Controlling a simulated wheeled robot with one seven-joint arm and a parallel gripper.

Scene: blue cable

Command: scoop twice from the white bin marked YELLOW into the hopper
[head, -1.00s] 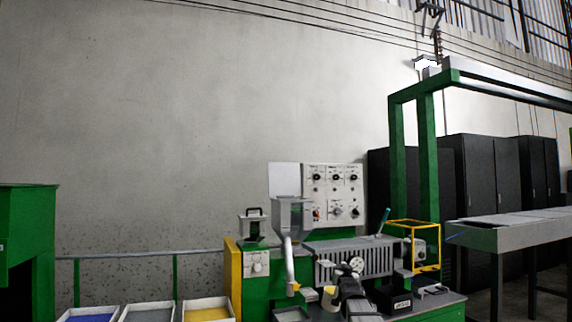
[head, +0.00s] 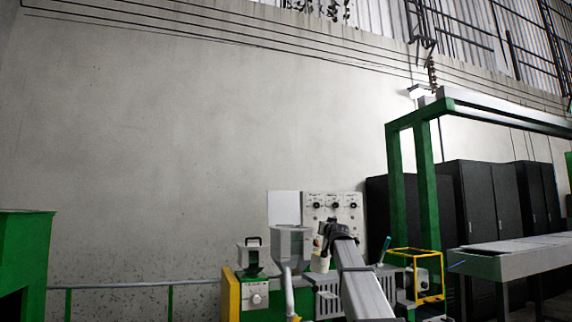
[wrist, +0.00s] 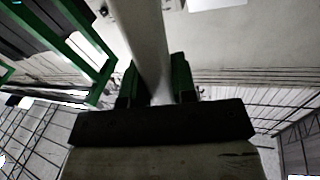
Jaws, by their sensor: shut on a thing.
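The grey hopper (head: 291,243) stands on the machine at the bottom middle of the head view. My gripper (head: 322,244) is just to the right of its upper part, raised on my arm. In the wrist view my gripper (wrist: 156,88) is shut on a pale shaft, which looks like the handle of the scoop (wrist: 145,35). A small pale part of the scoop (head: 320,262) shows below my gripper in the head view. Its contents cannot be made out. The white bin marked YELLOW is out of view.
A white control panel (head: 333,207) with knobs stands behind my gripper. A smaller grey unit with a black handle (head: 252,256) is left of the hopper. A yellow frame (head: 417,274) and green gantry (head: 424,165) stand to the right.

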